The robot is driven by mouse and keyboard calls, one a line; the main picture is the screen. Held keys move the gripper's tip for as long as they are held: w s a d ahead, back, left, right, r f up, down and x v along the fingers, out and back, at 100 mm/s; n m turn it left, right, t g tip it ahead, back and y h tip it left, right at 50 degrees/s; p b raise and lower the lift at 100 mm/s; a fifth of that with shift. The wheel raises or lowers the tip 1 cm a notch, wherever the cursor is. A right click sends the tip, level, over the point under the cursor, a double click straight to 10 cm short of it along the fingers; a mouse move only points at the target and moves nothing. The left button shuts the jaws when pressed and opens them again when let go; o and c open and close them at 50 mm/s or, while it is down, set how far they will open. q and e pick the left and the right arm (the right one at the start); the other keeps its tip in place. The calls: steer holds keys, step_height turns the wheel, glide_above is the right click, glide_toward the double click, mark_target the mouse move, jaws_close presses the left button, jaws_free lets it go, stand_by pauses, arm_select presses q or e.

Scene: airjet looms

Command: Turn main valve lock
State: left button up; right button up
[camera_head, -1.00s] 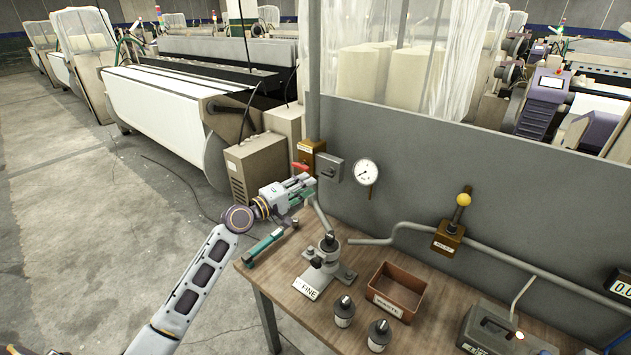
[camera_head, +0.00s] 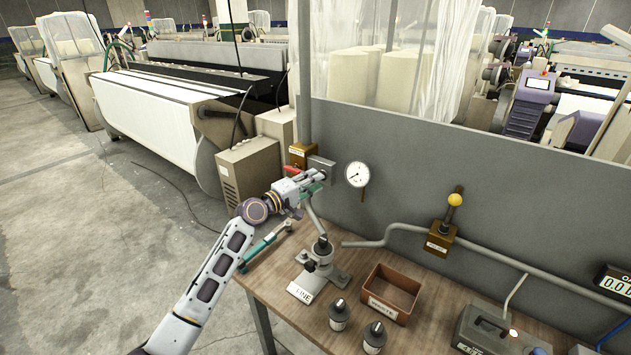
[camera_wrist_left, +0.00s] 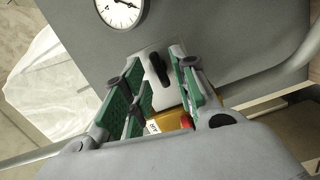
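A grey box (camera_head: 322,166) is on the grey panel, left of the round gauge. In the left wrist view it is a pale plate with a black knob (camera_wrist_left: 159,69). A brass-coloured box (camera_head: 298,154) with a label sits beside it. Its red handle (camera_head: 291,169) shows just above my gripper. My left gripper (camera_head: 314,186) is in front of the grey box. In the left wrist view its green-padded fingers (camera_wrist_left: 160,80) are apart, with the knob seen between their tips. I cannot tell whether they touch it. My right gripper is out of view.
The gauge (camera_head: 357,174) is close right of the gripper. Below is a wooden table (camera_head: 285,320) with a clamp-like stand (camera_head: 321,262), a green-handled tool (camera_head: 262,246), a brown bin (camera_head: 392,291) and dark bottles. A pipe with a yellow-knobbed valve (camera_head: 441,238) runs along the panel.

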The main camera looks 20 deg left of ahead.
arm_select(q)
steer(key=shift+w+d, duration=0.25)
steer(key=shift+w, duration=0.3)
jaws_close()
stand_by(0.4)
